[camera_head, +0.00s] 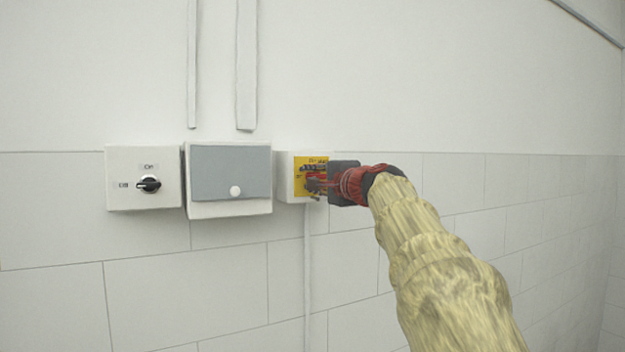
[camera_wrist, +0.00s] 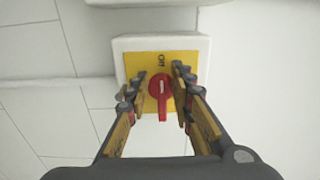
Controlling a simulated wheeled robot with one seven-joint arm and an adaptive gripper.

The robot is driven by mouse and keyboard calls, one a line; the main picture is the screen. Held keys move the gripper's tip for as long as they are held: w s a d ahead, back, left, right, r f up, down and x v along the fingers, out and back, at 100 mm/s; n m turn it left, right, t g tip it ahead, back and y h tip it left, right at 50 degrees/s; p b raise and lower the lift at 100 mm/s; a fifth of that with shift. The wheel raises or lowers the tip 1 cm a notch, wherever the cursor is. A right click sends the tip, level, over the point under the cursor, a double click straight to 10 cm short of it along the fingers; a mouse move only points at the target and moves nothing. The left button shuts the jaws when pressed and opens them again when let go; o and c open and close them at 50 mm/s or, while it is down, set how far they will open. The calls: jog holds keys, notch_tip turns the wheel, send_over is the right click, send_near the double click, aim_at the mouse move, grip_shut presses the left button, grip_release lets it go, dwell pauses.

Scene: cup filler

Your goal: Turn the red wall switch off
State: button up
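The red switch (camera_wrist: 160,90) is a rotary knob on a yellow plate (camera_wrist: 192,62) of a white wall box (camera_wrist: 130,44). In the wrist view the word above the knob seems to read "ON", and the knob's white mark lies along the picture's up-down line. My gripper (camera_wrist: 159,78) is open, with one finger on each side of the knob and a gap visible on both sides. In the head view my gripper (camera_head: 318,185) is at the yellow front of the box and hides most of the knob.
Left of the red switch's box are a grey-covered box (camera_head: 230,172) and a white box with a black rotary switch (camera_head: 148,184). A thin conduit (camera_head: 307,270) runs down below the red switch's box. The tiled wall right of my arm is bare.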

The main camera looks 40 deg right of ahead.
jog(key=shift+o, duration=0.3)
jog(key=shift+s, duration=0.1)
jog(key=v, duration=1.2)
jog(key=shift+a, duration=0.1)
